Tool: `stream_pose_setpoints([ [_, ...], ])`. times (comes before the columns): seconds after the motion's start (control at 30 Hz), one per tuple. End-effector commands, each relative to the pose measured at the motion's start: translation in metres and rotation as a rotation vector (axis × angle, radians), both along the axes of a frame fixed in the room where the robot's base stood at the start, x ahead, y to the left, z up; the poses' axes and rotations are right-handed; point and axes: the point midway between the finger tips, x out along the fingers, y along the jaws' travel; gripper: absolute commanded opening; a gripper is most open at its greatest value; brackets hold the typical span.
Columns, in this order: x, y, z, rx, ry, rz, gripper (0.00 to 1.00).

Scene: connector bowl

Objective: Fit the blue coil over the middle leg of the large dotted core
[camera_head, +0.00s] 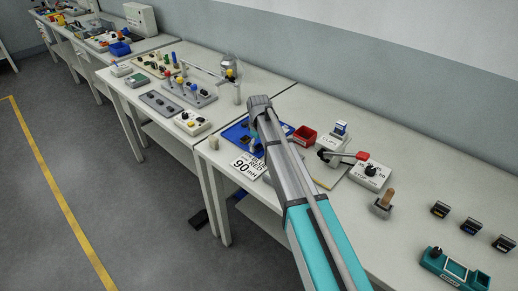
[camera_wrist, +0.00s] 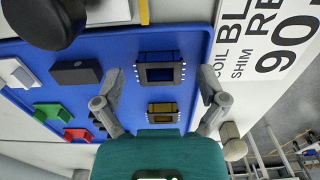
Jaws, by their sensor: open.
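In the wrist view my gripper (camera_wrist: 160,80) is open, its two grey fingers apart above the blue tray (camera_wrist: 215,45). Between the fingers is a black-framed coil with pins along its sides and a dark bluish middle (camera_wrist: 160,74); neither finger clearly touches it. Just below it sits a smaller black-framed coil with a yellowish middle (camera_wrist: 163,108). A dark block (camera_wrist: 75,74) lies at left. I cannot make out dots marking the large core. In the head view my arm hides the fingers.
A printed card (camera_head: 248,166) reading coil blue, shim red, lies beside the tray. A red bin (camera_head: 304,135), a lever device (camera_head: 338,157) and a wooden-handled tool (camera_head: 383,203) stand to the right. Several small dark coil-like parts (camera_head: 440,209) lie at far right.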

Motion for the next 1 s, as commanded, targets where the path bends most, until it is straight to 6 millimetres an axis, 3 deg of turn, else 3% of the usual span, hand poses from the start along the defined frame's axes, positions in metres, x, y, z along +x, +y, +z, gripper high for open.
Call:
stream_pose_setpoints([
  [0.13,0.0001,-0.0002,0.0000,0.000,0.000,0.000,0.90],
  [0.53,0.0002,-0.0005,0.0000,0.000,0.000,-0.001,0.15],
  [1.0,0.0001,-0.0006,0.0043,0.000,0.000,-0.001,0.14],
])
